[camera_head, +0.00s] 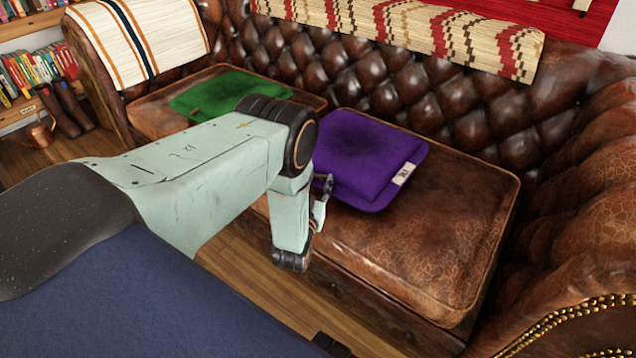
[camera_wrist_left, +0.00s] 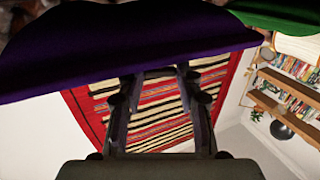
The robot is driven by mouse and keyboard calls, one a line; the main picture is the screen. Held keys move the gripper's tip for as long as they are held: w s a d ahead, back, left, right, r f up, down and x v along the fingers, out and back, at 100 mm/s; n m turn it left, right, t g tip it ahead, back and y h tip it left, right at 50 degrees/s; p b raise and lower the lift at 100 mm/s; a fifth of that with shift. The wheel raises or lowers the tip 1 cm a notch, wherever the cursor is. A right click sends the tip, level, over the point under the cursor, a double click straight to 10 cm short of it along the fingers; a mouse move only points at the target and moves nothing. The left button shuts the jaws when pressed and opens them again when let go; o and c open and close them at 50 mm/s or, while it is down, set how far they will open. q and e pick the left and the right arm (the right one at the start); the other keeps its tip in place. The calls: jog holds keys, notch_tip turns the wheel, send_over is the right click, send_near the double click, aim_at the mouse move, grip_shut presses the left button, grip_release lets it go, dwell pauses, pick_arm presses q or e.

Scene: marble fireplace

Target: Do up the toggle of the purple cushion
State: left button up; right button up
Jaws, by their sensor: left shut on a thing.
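The purple cushion (camera_head: 368,158) lies on the brown leather seat, with a pale label (camera_head: 403,174) near its right edge. It also fills the top of the left wrist view (camera_wrist_left: 110,50). My left gripper (camera_head: 326,186) is at the cushion's near left edge. In the left wrist view its two fingers (camera_wrist_left: 160,76) reach up to the cushion's edge, and their tips are partly hidden by it. The gripper is shut on the cushion there; I cannot tell whether the toggle is between the fingers. I cannot make out the toggle. My right gripper is not in view.
A green cushion (camera_head: 215,92) lies on the seat to the left. The tufted sofa back (camera_head: 420,95) rises behind, and the rolled sofa arm (camera_head: 590,200) stands at the right. The seat (camera_head: 430,235) is bare right of the purple cushion. A bookshelf (camera_head: 35,70) stands at far left.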

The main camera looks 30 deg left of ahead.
pick_arm(q)
jog(key=o, duration=1.1)
jog(key=shift+o, duration=0.2)
jog(key=v, duration=1.2)
jog(key=shift+d, duration=0.1)
